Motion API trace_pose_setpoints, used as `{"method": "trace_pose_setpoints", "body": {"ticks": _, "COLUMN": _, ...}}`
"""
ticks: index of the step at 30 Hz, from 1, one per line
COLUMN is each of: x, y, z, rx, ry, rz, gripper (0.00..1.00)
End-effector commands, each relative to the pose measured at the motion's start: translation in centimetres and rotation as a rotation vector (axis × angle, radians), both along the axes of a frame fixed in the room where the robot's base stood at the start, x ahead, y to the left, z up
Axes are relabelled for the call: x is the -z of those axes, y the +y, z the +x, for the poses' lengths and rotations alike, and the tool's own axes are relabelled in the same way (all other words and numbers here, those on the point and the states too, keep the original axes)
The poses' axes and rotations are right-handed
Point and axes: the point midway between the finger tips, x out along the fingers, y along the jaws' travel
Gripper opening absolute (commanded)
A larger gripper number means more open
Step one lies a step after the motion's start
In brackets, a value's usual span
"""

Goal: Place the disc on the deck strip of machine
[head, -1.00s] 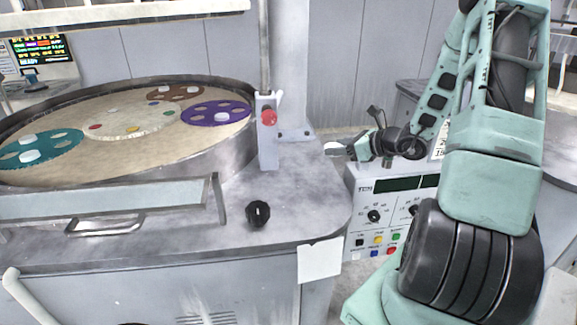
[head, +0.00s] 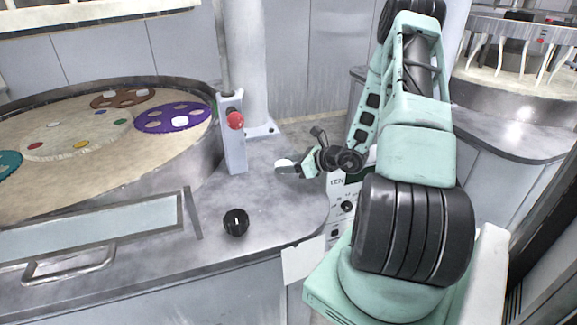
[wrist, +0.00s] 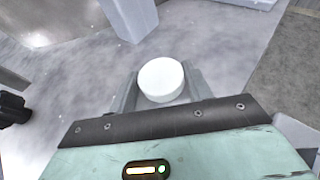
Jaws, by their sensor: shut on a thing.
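A white disc (wrist: 161,79) is held between the two fingers of my gripper (wrist: 163,88) in the wrist view. In the head view the disc (head: 284,163) shows as a small pale shape at the tip of my gripper (head: 289,168). The gripper is shut on it, over the grey deck strip (head: 270,205) of the machine, right of the post with the red button. I cannot tell whether the disc touches the deck or is a little above it.
The round platen (head: 60,170) with coloured carriers lies at the left. A post with a red button (head: 235,120) and a black knob (head: 236,222) stand on the deck. A control box (head: 340,205) is partly hidden behind my arm. Another machine (head: 520,80) is at the right.

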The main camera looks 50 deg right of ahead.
Motion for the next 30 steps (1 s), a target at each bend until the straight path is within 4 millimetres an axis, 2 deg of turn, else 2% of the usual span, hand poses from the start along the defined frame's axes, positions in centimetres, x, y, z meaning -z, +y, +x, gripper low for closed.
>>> {"method": "trace_pose_setpoints", "body": {"ticks": 4, "x": 1.1, "y": 0.0, "z": 0.0, "rx": -0.001, "ry": -0.001, "rz": 0.001, "gripper": 0.25}}
{"method": "trace_pose_setpoints", "body": {"ticks": 16, "x": 1.7, "y": 0.0, "z": 0.0, "rx": 0.0, "ry": -0.001, "rz": -0.001, "gripper": 0.25}}
{"method": "trace_pose_setpoints", "body": {"ticks": 17, "x": 1.5, "y": 0.0, "z": 0.0, "rx": 0.0, "ry": -0.001, "rz": -0.001, "gripper": 0.58}}
{"method": "trace_pose_setpoints", "body": {"ticks": 18, "x": 1.5, "y": 0.0, "z": 0.0, "rx": 0.0, "ry": -0.001, "rz": -0.001, "gripper": 0.69}}
{"method": "trace_pose_setpoints", "body": {"ticks": 19, "x": 1.5, "y": 0.0, "z": 0.0, "rx": 0.0, "ry": -0.001, "rz": -0.001, "gripper": 0.71}}
{"method": "trace_pose_setpoints", "body": {"ticks": 30, "x": 1.0, "y": 0.0, "z": -0.1, "rx": 0.001, "ry": 0.0, "rz": -0.001, "gripper": 0.71}}
